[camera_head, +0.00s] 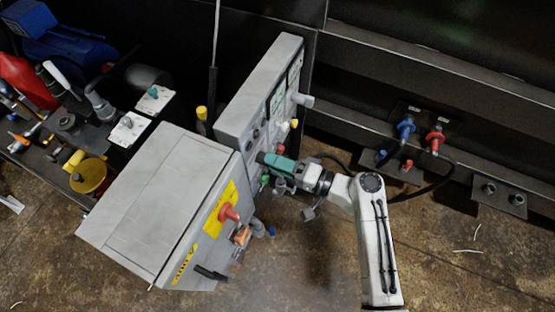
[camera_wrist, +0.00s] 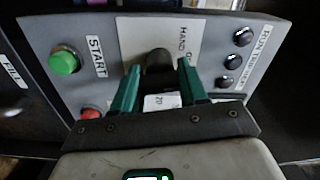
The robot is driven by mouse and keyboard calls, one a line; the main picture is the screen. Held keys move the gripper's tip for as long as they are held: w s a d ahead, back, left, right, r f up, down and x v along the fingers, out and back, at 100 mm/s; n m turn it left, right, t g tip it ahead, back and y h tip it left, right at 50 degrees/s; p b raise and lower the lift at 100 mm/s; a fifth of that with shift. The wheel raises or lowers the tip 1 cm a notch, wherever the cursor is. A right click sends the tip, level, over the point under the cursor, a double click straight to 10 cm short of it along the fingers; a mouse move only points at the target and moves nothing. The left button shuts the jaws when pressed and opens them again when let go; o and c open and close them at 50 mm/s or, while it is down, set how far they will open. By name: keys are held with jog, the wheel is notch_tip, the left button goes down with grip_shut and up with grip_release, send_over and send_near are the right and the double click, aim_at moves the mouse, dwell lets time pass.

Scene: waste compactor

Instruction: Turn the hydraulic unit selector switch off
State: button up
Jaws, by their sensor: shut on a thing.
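In the wrist view, a black selector switch (camera_wrist: 158,60) sits on the grey control panel, on a light plate with the word HAND and other lettering partly hidden. The green fingers of my gripper (camera_wrist: 156,78) stand on either side of the switch and are shut on it. Which way the switch is turned is hard to tell, as its lower part is hidden. In the head view, my gripper (camera_head: 272,160) reaches the panel face from the right, and the switch is hidden there.
A green START button (camera_wrist: 64,61) is left of the switch, with a red button (camera_wrist: 91,113) below it. Several small black knobs (camera_wrist: 242,36) are at the right. In the head view, a red knob (camera_head: 229,213) sticks out of the lower cabinet (camera_head: 150,195).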

jog(key=shift+m+p, duration=0.4)
jog(key=shift+m, duration=0.7)
jog(key=o, duration=1.1)
jog(key=shift+c, duration=0.2)
jog(key=v, duration=1.1)
